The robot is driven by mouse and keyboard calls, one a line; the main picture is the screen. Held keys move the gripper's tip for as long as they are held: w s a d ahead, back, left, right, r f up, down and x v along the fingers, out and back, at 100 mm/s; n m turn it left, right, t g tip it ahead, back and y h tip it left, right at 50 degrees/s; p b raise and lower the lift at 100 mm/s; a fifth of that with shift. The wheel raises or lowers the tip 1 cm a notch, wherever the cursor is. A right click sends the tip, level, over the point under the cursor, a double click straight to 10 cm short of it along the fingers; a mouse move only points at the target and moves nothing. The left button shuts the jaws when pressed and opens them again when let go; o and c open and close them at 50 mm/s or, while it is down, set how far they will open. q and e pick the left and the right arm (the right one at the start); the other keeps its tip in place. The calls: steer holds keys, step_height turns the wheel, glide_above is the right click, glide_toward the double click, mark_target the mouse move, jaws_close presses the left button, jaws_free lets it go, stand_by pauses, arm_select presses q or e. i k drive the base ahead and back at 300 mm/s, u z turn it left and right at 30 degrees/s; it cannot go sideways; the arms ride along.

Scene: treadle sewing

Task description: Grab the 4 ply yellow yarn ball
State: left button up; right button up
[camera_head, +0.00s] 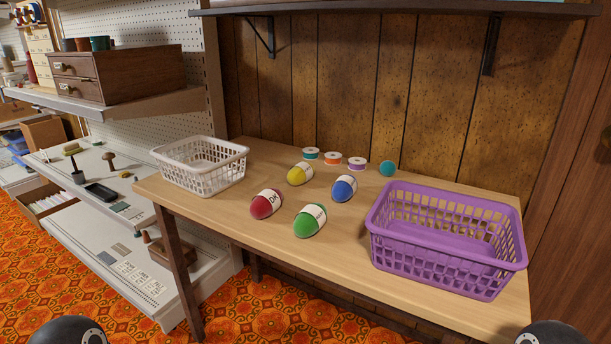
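A yellow yarn ball (297,174) with a pale label band lies on the wooden table, toward the back middle. Its label is too small to read. A blue yarn ball (345,188) lies to its right, a red one (264,205) in front to its left, and a green one (309,222) in front. Each has a pale label band. Neither of my grippers shows in the head view. Only dark rounded parts, apparently of my arms, show at the bottom left and bottom right edges.
A white basket (191,181) stands at the table's left end and a purple basket (378,241) at the right. The table's (225,223) front left is clear. A shelf (400,10) hangs above.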

mark_target(303, 172)
steer(key=u, duration=0.75)
steer(key=k, duration=0.95)
steer(key=z, duration=0.8)
steer(key=i, duration=1)
steer(key=u, duration=0.05)
